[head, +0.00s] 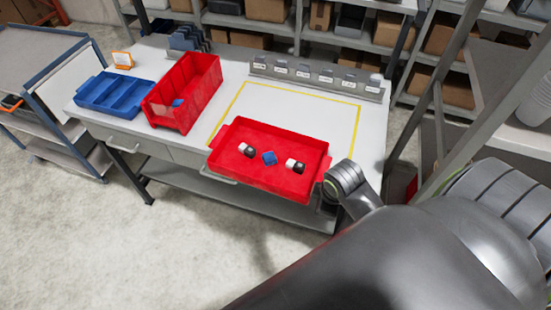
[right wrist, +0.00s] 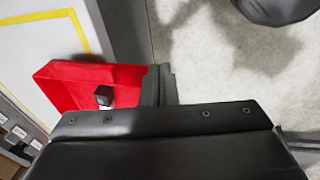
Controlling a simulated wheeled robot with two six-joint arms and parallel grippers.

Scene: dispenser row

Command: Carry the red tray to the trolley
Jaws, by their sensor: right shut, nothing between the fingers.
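The red tray (head: 228,138) lies at the front edge of the white table, across the front of a yellow outline, and seems to overhang the edge. It holds two black-and-white pieces (head: 295,165) and a blue piece (head: 269,158). The tray also shows in the right wrist view (right wrist: 75,85). My right gripper (right wrist: 160,72) is shut and empty beside the tray's right end; whether it touches the tray I cannot tell. In the head view its fingers are hidden. The trolley (head: 40,42), grey with a blue frame, stands left of the table. My left gripper is out of view.
A red bin (head: 165,112) and a blue compartment tray (head: 97,98) stand on the table's left. A grey labelled rack (head: 318,78) lines its back. Shelves with boxes (head: 320,14) stand behind. The floor at front left (head: 60,240) is clear.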

